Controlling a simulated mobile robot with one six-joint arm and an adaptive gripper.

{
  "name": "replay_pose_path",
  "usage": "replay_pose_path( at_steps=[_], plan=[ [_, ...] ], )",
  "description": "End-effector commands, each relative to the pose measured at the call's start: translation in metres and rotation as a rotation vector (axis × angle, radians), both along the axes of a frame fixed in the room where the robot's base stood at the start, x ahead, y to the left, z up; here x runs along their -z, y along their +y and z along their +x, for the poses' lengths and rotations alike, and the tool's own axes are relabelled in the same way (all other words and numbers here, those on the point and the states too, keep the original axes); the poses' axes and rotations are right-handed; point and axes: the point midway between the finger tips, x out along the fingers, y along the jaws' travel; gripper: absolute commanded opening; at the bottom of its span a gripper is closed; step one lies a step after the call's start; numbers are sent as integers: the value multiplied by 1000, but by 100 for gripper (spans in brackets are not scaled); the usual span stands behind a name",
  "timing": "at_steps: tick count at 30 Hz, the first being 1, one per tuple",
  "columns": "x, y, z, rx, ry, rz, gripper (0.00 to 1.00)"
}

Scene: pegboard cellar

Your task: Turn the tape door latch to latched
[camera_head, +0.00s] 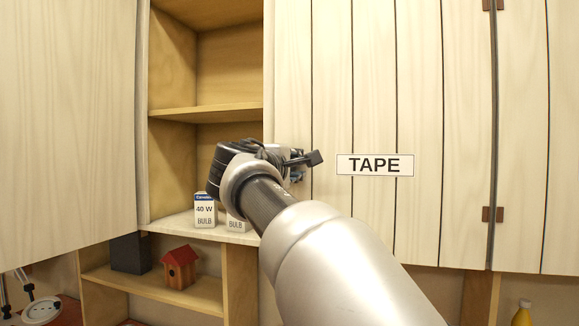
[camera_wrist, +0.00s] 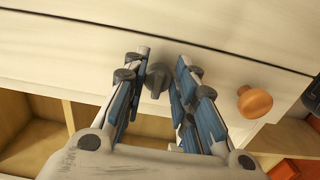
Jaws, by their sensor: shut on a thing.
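The tape door (camera_head: 420,80) is a pale planked cabinet door with a "TAPE" label (camera_head: 375,165); it looks closed. Its latch (camera_wrist: 158,80) is a small dark grey knob in the wrist view, between the fingertips of my gripper (camera_wrist: 160,70). The blue-padded fingers are shut on the latch. Which way it is turned is hard to tell. In the head view my wrist and arm hide the latch, and the gripper is mostly hidden near the door's left edge.
A round orange-brown knob (camera_wrist: 254,102) stands beside the fingers. Left of the door is an open shelf with bulb boxes (camera_head: 205,210) close to my wrist. A red birdhouse (camera_head: 180,267) and a dark box (camera_head: 130,253) sit on a lower shelf.

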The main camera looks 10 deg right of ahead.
Motion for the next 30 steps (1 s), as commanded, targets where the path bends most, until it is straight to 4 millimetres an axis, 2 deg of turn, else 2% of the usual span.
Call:
replay_pose_path(
  at_steps=[2, 3, 9, 18, 22, 26, 30],
  plan=[
    [0, 0, 0, 0, 0, 1, 2],
    [0, 0, 0, 0, 0, 1, 26],
    [0, 0, 0, -1, 0, 0, 39],
    [0, 0, 0, -1, 0, 0, 40],
    [-1, 4, -7, -2, 0, 0, 40],
    [-1, 15, -26, -4, 0, -1, 40],
    [-1, 31, -53, -6, -1, -1, 40]
  ],
)
